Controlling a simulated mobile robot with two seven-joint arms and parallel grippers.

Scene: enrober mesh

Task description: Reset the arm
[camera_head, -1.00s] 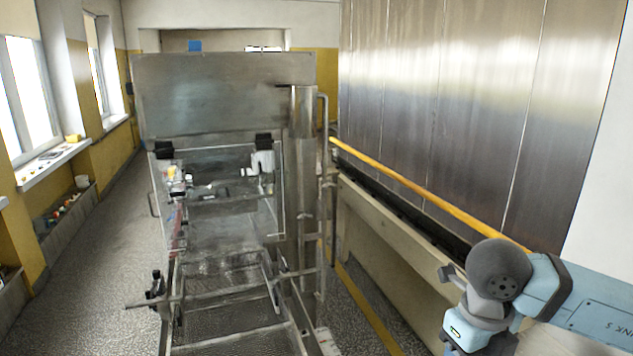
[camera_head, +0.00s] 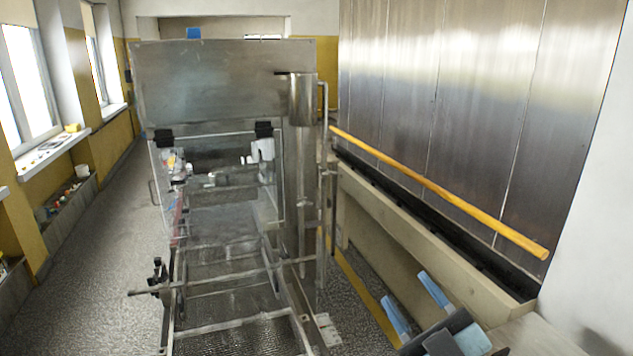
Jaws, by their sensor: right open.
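My right gripper (camera_head: 416,306) shows at the bottom right. Its two blue fingers stand apart with nothing between them, so it is open and empty. Its dark body runs off the bottom edge of the view. It appears in front of the beige ledge and the floor to the right of the steel machine (camera_head: 225,90), and no contact with either can be seen. My left gripper is not in view.
The machine's wire mesh belt (camera_head: 240,338) runs toward me at bottom centre. A yellow rail (camera_head: 440,192) runs along the steel wall (camera_head: 450,100) above a beige ledge (camera_head: 425,245).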

